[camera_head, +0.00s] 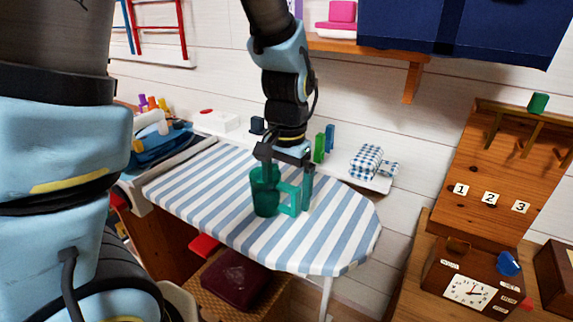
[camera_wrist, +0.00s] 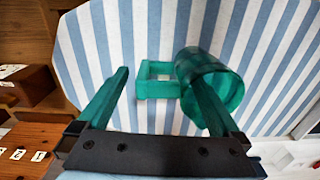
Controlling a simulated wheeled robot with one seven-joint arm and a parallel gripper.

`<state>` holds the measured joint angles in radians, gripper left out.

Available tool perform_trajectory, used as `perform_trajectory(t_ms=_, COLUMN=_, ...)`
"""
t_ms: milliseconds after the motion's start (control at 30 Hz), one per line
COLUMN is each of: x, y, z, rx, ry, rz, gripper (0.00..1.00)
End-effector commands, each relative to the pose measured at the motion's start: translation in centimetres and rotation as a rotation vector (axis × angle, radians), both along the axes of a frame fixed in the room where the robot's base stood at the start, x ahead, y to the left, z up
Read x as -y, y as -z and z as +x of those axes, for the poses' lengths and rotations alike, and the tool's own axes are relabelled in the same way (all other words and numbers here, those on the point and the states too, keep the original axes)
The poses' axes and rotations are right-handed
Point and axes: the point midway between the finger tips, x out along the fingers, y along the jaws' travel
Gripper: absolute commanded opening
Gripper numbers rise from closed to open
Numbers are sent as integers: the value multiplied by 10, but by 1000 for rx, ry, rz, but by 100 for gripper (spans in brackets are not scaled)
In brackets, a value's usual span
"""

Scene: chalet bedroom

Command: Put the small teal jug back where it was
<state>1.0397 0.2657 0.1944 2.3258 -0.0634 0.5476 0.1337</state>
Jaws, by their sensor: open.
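The small teal jug (camera_head: 264,198) stands upright on the striped ironing board (camera_head: 335,235). Its square handle (camera_head: 289,207) points right in the head view. My gripper (camera_head: 285,190) points down at the jug, its teal fingers spread apart. In the wrist view the jug (camera_wrist: 213,76) is at the right and its handle (camera_wrist: 156,80) lies between the lines of my open fingers (camera_wrist: 157,73). The right finger overlaps the jug body in that view; I cannot tell whether they touch. Nothing is visibly gripped.
A wooden unit with number cards (camera_head: 490,198) and a clock box (camera_head: 468,291) stands right. The board's right half is clear.

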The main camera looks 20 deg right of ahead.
Motion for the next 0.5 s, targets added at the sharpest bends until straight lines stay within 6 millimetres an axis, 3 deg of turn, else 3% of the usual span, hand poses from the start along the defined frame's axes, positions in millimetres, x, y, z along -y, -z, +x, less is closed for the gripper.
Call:
perform_trajectory(t_ms=300, x=1, y=-67, z=0, rx=4, ry=-1, rz=-5, gripper=100)
perform_trajectory(t_ms=500, x=0, y=-91, z=-1, rx=1, ry=0, rz=-2, gripper=100)
